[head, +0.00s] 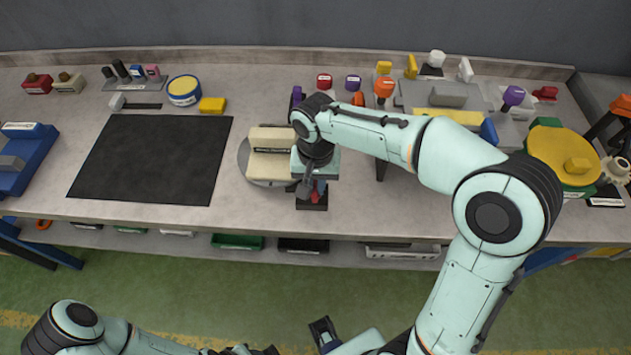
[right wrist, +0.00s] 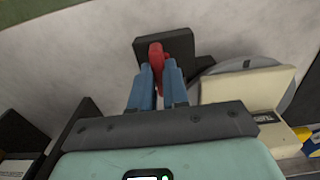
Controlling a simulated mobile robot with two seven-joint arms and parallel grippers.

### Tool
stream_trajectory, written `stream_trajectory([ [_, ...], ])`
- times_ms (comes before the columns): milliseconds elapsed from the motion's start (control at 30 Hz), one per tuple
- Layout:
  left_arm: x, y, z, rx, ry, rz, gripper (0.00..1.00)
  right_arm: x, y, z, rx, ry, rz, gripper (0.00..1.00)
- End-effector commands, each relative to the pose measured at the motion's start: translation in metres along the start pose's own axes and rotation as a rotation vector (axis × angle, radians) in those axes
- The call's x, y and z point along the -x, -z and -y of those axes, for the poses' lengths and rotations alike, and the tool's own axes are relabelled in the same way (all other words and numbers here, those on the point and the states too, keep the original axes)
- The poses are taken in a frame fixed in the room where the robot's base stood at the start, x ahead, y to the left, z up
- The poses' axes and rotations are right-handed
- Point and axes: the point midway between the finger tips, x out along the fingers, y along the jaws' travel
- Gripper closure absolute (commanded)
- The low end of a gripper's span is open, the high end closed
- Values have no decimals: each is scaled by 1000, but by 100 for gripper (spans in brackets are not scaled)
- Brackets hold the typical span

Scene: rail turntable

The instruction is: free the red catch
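The red catch (right wrist: 156,55) stands on a dark block (right wrist: 180,45) at the front of the turntable (right wrist: 212,68). The round turntable (head: 243,160) carries a cream block (head: 268,152) with a dark label. My left arm is low at the bottom edge; its gripper's opening does not show clearly.
A black mat (head: 150,160) lies left of the turntable. A yellow round piece (head: 562,155), purple and orange knobs and several small blocks crowd the right side and back. Bins (head: 237,241) sit below the front edge. The bench in front of the mat is bare.

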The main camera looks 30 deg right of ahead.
Motion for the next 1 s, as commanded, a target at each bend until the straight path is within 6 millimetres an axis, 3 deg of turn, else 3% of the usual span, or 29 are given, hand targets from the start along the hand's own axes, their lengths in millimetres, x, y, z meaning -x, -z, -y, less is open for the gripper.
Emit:
stream_trajectory([
  [467, 4, 1, -2, -1, -1, -2, 57, 1, 0, 0, 132, -1, 1, 100],
  [1000, 18, 4, -8, -3, -3, -8, 57, 2, 0, 0, 622, 0, 0, 100],
])
